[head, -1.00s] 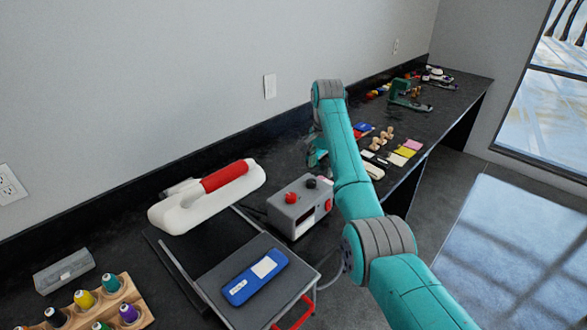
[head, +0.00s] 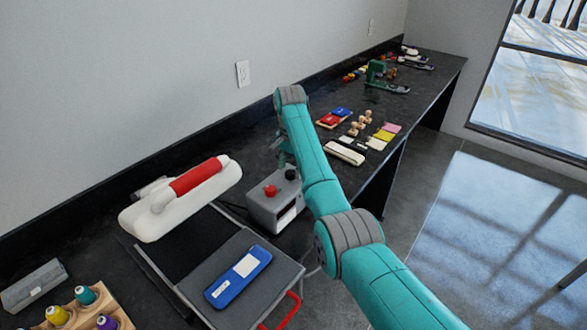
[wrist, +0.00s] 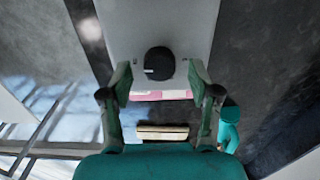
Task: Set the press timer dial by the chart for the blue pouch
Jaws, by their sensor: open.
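The blue pouch (head: 238,275) with a white label lies on the grey lower plate (head: 205,262) of the press. The grey timer box (head: 268,212) stands right of the press, with a red knob (head: 270,191) and a black dial (head: 291,174) on top. In the wrist view the black dial (wrist: 159,62) has a short pale mark at its left. My gripper (wrist: 160,77) is open, its fingers on either side of the dial's lower edge in that view. Contact cannot be told. A pink and white strip (wrist: 160,96) shows beyond the box; no writing is readable.
The press's white upper body (head: 150,217) with a red handle (head: 195,177) stands left of the box. A rack with thread spools (head: 85,300) is at the lower left. Stamps, cards and a green device (head: 380,75) lie farther along the bench.

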